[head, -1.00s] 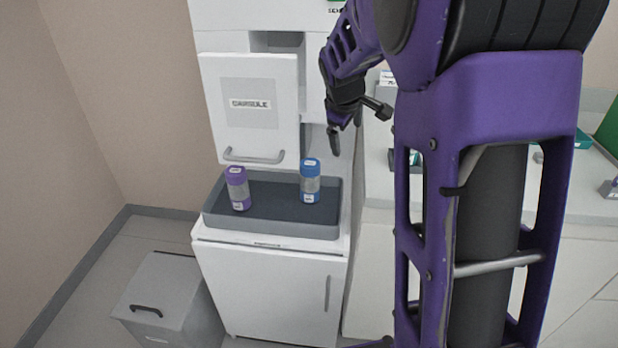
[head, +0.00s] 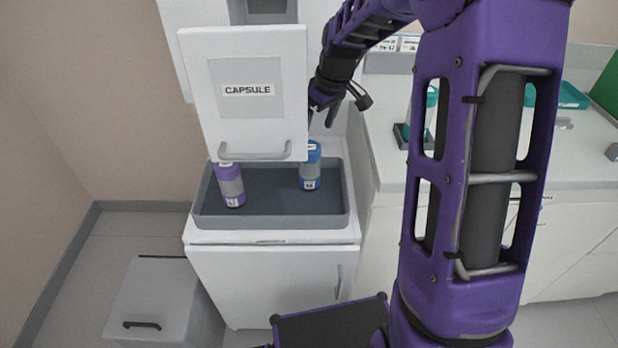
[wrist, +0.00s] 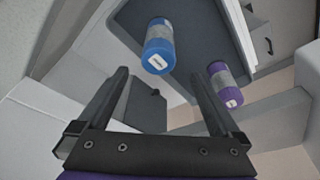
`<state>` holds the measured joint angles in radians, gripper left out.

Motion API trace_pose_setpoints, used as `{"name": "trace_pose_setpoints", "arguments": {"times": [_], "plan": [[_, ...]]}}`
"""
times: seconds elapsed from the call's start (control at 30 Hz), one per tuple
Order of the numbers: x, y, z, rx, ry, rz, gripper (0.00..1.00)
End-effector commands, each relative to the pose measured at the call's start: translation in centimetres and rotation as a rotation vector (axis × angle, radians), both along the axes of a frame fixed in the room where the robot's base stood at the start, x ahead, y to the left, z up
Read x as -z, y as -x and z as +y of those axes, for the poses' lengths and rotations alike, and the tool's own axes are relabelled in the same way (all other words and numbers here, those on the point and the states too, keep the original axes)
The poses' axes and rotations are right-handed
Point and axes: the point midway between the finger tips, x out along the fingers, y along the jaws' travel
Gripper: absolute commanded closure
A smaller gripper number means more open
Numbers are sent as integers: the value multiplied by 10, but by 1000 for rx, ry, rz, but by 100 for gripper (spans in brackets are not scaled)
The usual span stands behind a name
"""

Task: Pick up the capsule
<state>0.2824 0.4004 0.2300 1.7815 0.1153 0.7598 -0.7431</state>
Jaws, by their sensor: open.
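Two capsules stand in a dark grey tray (head: 268,222) on a white cabinet. One is a purple capsule (head: 230,184) at the left, its top partly hidden by the door. The other is a blue capsule (head: 310,168) at the right. My gripper (head: 325,110) is open and empty, just above and behind the blue capsule in the head view. In the wrist view, my open fingers (wrist: 157,74) point toward the tray, with the blue capsule (wrist: 158,47) beyond and between the fingertips. The purple capsule (wrist: 223,82) shows just outside the right finger.
A grey bin (head: 165,300) sits on the floor at the left. A white counter (head: 480,170) with teal items lies at the right.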

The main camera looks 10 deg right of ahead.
Motion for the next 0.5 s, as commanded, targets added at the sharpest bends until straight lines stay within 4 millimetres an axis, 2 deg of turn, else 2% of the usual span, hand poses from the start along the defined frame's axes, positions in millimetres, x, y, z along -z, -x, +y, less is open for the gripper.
{"name": "trace_pose_setpoints", "arguments": {"times": [0.03,0.3,0.5], "plan": [[15,-2,3,-2,-1,4,0],[70,-15,11,-2,1,3,0],[89,-20,13,-1,2,0,0]]}}
